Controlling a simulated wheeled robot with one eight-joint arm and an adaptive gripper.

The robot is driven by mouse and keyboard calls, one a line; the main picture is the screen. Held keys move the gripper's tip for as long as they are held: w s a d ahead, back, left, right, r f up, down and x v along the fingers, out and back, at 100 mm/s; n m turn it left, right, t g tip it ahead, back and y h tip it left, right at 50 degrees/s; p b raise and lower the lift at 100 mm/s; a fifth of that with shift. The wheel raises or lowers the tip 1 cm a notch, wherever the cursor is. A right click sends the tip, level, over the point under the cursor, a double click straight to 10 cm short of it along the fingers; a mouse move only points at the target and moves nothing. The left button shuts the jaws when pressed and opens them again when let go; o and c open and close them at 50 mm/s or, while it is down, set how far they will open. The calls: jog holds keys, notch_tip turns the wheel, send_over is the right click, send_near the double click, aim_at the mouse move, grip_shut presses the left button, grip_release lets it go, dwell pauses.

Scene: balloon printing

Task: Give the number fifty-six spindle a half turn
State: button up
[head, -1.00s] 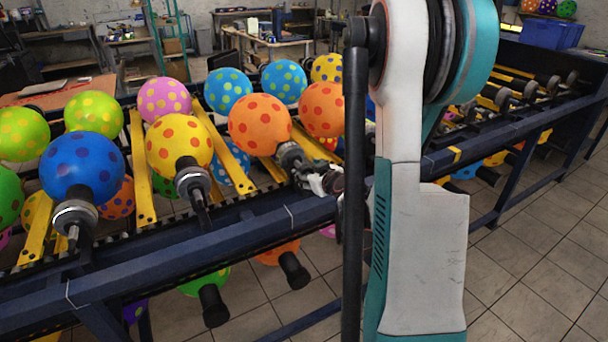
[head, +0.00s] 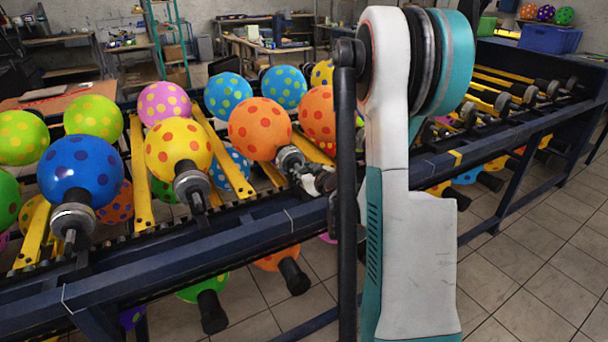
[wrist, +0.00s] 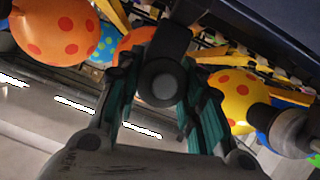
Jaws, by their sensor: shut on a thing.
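My gripper (wrist: 155,105) has its teal fingers around the black end of a spindle (wrist: 163,80) and is shut on it. In the head view my gripper (head: 320,180) is at the front of the rack, partly hidden by my arm. The held spindle (head: 290,160) has a grey collar and bears an orange balloon (head: 259,128) with red dots. This balloon (wrist: 137,40) shows partly behind the gripper in the wrist view. No number fifty-six can be read on any spindle.
A yellow balloon (head: 178,145) and a blue balloon (head: 80,170) sit on spindles to the left. Another orange balloon (head: 318,112) is just right, partly behind my arm. A dark blue rail (head: 200,247) runs along the front. Tiled floor (head: 530,245) is clear at right.

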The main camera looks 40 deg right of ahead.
dwell(0.3)
jog(key=m+y, duration=0.2)
jog(key=m, duration=0.1)
jog(key=shift+d, duration=0.15)
jog(key=m+t+y, duration=0.1)
jog(key=m+y, duration=0.1)
jog(key=m, duration=0.1)
jog(key=shift+f, duration=0.1)
jog(key=m+y, duration=0.1)
jog(key=m+t, duration=0.1)
jog(key=m, duration=0.1)
jog(key=shift+d+t+y, duration=0.1)
jog(key=shift+t+y, duration=0.2)
jog(key=shift+y, duration=0.1)
jog(key=shift+f+m+t+y, duration=0.1)
jog(key=shift+m+t+y, duration=0.4)
jog(key=shift+m, duration=1.3)
jog(key=o, duration=1.1)
